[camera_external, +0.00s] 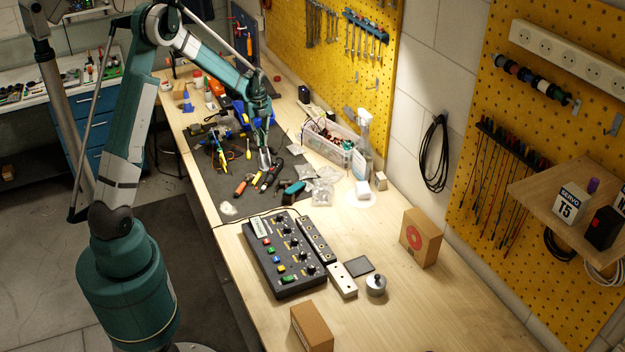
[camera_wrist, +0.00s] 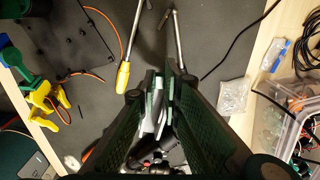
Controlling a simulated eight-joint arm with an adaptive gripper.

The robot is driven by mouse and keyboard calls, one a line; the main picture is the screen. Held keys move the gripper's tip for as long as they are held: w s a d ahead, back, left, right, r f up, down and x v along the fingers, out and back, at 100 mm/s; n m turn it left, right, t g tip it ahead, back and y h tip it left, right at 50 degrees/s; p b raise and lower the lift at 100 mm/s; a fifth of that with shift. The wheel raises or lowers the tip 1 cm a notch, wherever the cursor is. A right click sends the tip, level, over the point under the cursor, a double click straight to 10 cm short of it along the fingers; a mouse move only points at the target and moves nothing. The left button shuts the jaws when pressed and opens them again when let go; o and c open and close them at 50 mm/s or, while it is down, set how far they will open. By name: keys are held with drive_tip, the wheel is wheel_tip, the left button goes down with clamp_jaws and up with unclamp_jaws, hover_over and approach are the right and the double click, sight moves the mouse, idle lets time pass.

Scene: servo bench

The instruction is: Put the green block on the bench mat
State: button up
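The dark bench mat (camera_external: 226,192) lies on the wooden bench under my arm, with tools spread over it. It fills much of the wrist view (camera_wrist: 222,35). My gripper (camera_external: 265,158) points down over the mat, among the tools. In the wrist view its two fingers (camera_wrist: 164,82) are close together with a narrow gap. Pale green strips show at their inner faces, and I cannot tell whether these are pads or something held. I cannot make out a separate green block for sure in either view.
A yellow-handled screwdriver (camera_wrist: 123,76) lies beside the fingers. A clear bin of parts (camera_external: 326,143) stands right of the mat. Bare bench shows at the front right.

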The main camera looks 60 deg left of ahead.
sight(261, 142)
drive_tip(key=shift+f, duration=1.65)
drive_tip(key=shift+f, duration=0.2)
drive_tip(key=o, duration=0.3)
drive_tip(key=shift+o, duration=0.2)
drive_tip(key=shift+r, duration=0.2)
wheel_tip(261, 142, up, 12)
drive_tip(key=shift+d, duration=0.1)
idle(0.3)
